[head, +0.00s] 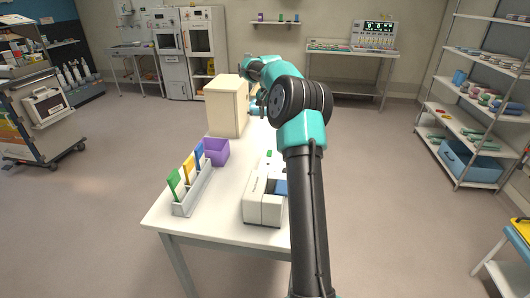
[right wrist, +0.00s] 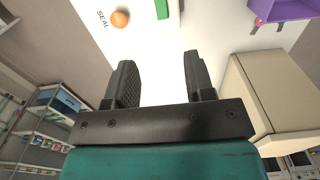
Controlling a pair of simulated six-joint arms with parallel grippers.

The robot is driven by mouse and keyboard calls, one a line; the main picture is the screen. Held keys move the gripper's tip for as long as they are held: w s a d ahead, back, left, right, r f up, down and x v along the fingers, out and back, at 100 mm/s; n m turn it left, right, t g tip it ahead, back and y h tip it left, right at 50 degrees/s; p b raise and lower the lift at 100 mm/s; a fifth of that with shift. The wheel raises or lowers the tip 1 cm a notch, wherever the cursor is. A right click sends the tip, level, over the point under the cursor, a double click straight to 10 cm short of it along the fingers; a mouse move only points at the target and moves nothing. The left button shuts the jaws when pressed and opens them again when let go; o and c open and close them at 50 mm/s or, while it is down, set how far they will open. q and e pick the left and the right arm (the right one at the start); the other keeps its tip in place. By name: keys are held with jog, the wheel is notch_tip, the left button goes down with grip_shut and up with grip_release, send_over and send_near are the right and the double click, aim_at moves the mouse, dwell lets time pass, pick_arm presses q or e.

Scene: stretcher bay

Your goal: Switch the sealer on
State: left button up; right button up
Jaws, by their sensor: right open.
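A white and grey machine with a blue part, which looks like the sealer (head: 263,203), sits at the near right of the white table. My right arm hides its right side. A small green piece (head: 269,153) lies just behind it; a green piece also shows at the top of the right wrist view (right wrist: 162,9). In that view an orange knob (right wrist: 120,19) sits beside the word SEAL on a white surface. My right gripper (right wrist: 158,72) is open and empty, apart from the knob. In the head view it is mostly hidden near the beige box. My left gripper is not in view.
A tall beige box (head: 226,107) stands at the table's far left, close beside my right gripper in the wrist view. A purple bin (head: 216,151) and a grey rack (head: 192,190) with green, yellow and blue cards stand along the left side. The table's middle is clear.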

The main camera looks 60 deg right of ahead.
aim_at(269, 155)
dwell(0.3)
notch_tip(269, 155, down, 17)
jog(key=shift+f, duration=0.2)
dwell(0.5)
